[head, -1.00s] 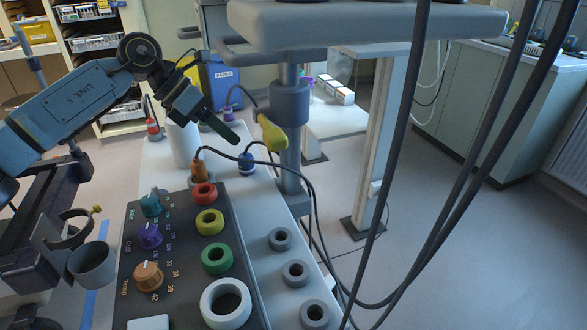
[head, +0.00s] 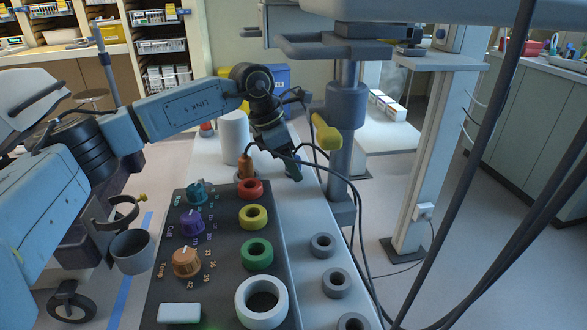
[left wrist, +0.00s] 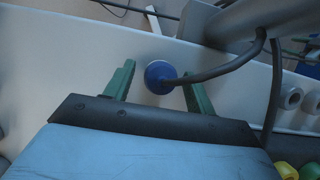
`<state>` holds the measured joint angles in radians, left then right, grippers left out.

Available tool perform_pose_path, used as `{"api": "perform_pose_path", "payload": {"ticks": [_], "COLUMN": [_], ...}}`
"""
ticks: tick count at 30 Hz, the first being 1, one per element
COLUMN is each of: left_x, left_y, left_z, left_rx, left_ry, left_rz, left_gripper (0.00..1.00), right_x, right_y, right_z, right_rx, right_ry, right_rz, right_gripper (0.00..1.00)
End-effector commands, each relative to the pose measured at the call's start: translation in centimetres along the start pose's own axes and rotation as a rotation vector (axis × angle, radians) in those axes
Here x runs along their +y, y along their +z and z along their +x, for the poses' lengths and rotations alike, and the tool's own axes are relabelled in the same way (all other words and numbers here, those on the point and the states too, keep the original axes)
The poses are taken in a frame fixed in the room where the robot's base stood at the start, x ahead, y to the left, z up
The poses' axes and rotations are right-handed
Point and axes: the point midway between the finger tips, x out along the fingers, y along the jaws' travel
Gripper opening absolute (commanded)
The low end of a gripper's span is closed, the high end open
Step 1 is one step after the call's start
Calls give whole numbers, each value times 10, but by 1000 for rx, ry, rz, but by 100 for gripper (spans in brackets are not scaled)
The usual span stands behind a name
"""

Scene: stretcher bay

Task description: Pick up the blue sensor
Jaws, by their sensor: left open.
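The blue sensor (left wrist: 158,77) stands on the pale narrow worktop (left wrist: 75,50) in the left wrist view, its dark cable running off to the right. My left gripper (left wrist: 157,72) is open, with one green finger on each side of the sensor. A gap shows on both sides, so it is not gripped. In the head view my left gripper (head: 291,170) points down over the worktop just right of the orange sensor (head: 247,167). There its fingers and wrist hide most of the blue sensor. My right gripper is not in view.
A dark panel with knobs and coloured rings (head: 257,255) lies in front. Grey rings (head: 336,283) stand on the worktop's right side. Several dark cables cross the right.

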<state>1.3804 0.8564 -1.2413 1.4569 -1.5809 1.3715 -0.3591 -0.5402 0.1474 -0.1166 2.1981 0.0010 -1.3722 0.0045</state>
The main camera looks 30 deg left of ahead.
Motion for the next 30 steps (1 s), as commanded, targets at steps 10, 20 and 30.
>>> {"api": "perform_pose_path", "payload": {"ticks": [10, 20, 30], "left_x": [0, 0, 0], "left_y": [0, 0, 4], "left_z": [0, 0, -8], "left_rx": [-1, -2, -3], "left_ry": [0, 1, 2], "left_rz": [0, 0, 0], "left_gripper": [41, 8, 8], "right_x": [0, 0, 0], "right_y": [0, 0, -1], "right_z": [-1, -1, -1], "right_rx": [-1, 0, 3], "right_ry": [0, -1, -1], "right_rz": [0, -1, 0], "right_gripper": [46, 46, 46]}}
